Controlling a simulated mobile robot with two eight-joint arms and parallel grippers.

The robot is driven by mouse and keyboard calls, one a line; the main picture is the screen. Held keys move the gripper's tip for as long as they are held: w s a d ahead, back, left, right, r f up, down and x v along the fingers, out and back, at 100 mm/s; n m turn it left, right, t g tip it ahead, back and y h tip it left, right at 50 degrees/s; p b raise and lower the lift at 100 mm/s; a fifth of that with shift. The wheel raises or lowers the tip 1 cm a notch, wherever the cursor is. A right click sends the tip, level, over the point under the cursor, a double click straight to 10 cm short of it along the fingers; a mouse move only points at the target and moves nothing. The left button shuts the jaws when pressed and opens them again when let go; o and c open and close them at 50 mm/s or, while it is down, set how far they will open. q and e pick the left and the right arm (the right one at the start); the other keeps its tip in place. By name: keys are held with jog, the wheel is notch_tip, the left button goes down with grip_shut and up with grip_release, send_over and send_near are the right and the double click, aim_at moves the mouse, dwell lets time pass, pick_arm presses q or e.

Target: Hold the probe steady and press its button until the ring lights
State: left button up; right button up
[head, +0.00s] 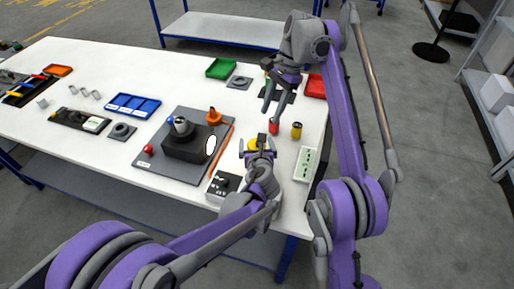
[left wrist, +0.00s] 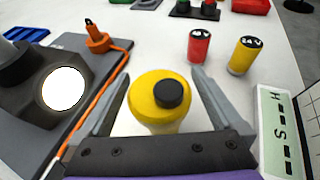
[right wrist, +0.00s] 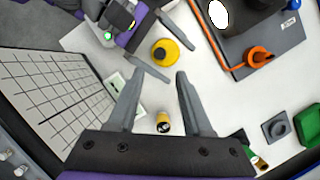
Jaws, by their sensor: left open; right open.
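A yellow round body with a black button-like cap, which looks like the probe (left wrist: 155,103), stands on the white table. It also shows in the head view (head: 252,143) and right wrist view (right wrist: 165,52). No lit ring shows on it. My left gripper (head: 258,148) is open, one finger on either side of the yellow body, with gaps visible in the left wrist view. My right gripper (head: 272,109) is open and empty, pointing down above the table behind the left one. An orange cone-shaped piece (left wrist: 100,39) with a black tip and orange cable sits on the grey plate.
The grey plate (head: 150,172) carries a dark block with a bright white disc (head: 211,146). A red can (head: 273,128) and yellow can (head: 297,130) stand right of the probe. A pale panel (head: 306,163) lies near the right edge. Green (head: 221,68) and red (head: 315,86) trays are behind.

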pick_arm(q)
jog(key=shift+w+f, duration=0.1)
jog(key=shift+w, duration=0.15)
